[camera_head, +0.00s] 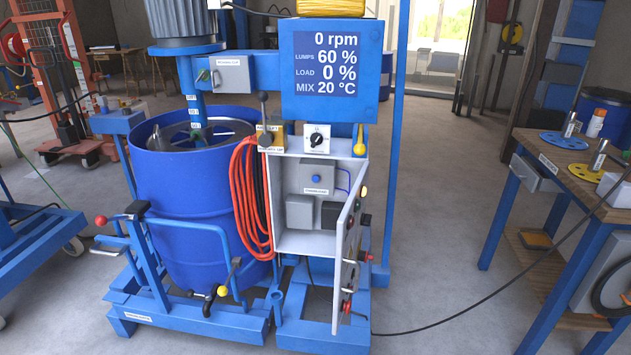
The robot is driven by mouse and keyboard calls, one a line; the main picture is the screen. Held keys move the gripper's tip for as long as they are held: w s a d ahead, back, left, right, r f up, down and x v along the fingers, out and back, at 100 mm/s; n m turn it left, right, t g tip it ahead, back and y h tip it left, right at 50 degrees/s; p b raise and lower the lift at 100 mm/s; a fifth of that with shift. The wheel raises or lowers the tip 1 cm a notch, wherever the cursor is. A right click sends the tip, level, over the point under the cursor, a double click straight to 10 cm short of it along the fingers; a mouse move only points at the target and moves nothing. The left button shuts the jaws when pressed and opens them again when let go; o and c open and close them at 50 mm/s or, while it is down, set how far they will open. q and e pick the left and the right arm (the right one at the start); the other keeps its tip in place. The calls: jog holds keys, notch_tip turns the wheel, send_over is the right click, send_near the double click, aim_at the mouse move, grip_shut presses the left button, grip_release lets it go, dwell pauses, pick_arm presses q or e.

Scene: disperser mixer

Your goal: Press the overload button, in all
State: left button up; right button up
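A small round blue button (316,179) sits on a grey box (317,177) inside the open white control cabinet (295,237) of the mixer. A small label under it is too small to read, so I cannot tell for sure that it is the overload button. The cabinet door (346,250) stands swung open to the right, seen nearly edge-on, with several buttons and knobs on it. Neither of my grippers is in view, and nothing touches the blue button.
The display (330,68) above reads 0 rpm, lumps 60 %, load 0 %, mix 20 °C. A blue drum (190,215) and coiled orange hose (247,200) are left of the cabinet. A wooden-topped table (560,150) stands right. Floor between is clear except for a black cable (470,303).

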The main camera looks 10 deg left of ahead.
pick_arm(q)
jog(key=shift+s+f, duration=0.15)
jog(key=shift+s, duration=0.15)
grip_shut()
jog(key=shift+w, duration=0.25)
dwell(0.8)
